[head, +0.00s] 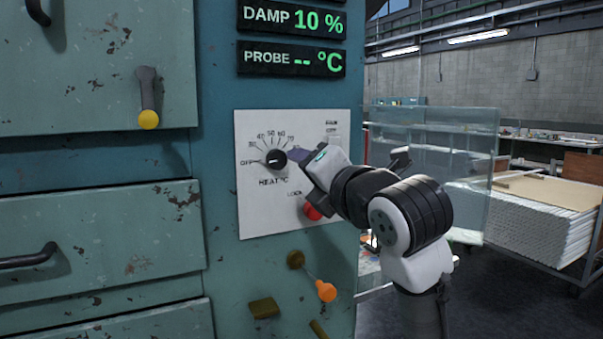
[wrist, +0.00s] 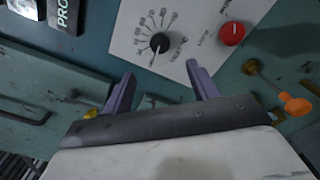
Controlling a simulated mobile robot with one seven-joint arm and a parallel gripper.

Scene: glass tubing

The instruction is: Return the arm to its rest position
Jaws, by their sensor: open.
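My gripper (wrist: 158,92) is open and empty in the wrist view, with its two purple fingers apart. In the head view my gripper (head: 296,160) is in front of the white control panel (head: 255,222), just right of the black heat knob (head: 275,160). The knob also shows beyond the fingers in the wrist view (wrist: 160,42). In the head view the arm hides part of the panel's right side. I cannot tell whether the fingertips touch the panel.
A red button (head: 312,212) is just below my gripper. An orange-tipped lever (head: 326,291) sticks out lower on the teal cabinet. Drawers with handles (head: 28,257) are at left. A clear glass screen (head: 470,200) and a cart of stacked boards (head: 545,225) are at right.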

